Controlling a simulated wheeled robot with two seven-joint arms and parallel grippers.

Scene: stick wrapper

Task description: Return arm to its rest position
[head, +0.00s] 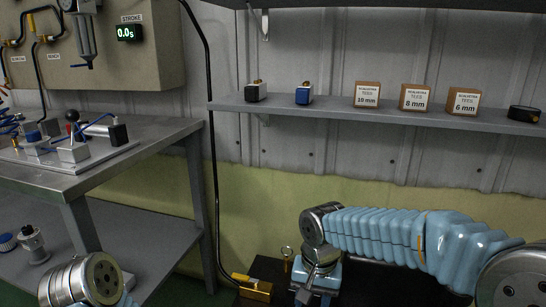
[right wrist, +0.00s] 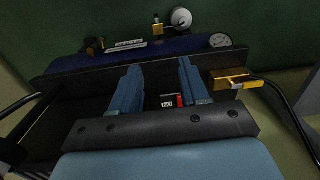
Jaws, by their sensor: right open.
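My right arm (head: 400,237), in a pale blue ribbed sleeve, reaches in from the right in the head view and bends down at its wrist near the bottom edge. In the right wrist view my right gripper (right wrist: 159,90) has its two blue fingers well apart. Nothing is held between them. Of my left arm only a round metal joint (head: 82,282) and a bit of blue link show at the lower left in the head view. My left gripper is out of view.
A brass valve (head: 254,288) with a yellow lever sits beside my right wrist, on a dark unit. A blue tank (right wrist: 75,62) with gauges lies beyond the fingers. A metal bench (head: 150,150) stands left. A shelf (head: 340,112) with small boxes runs along the wall.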

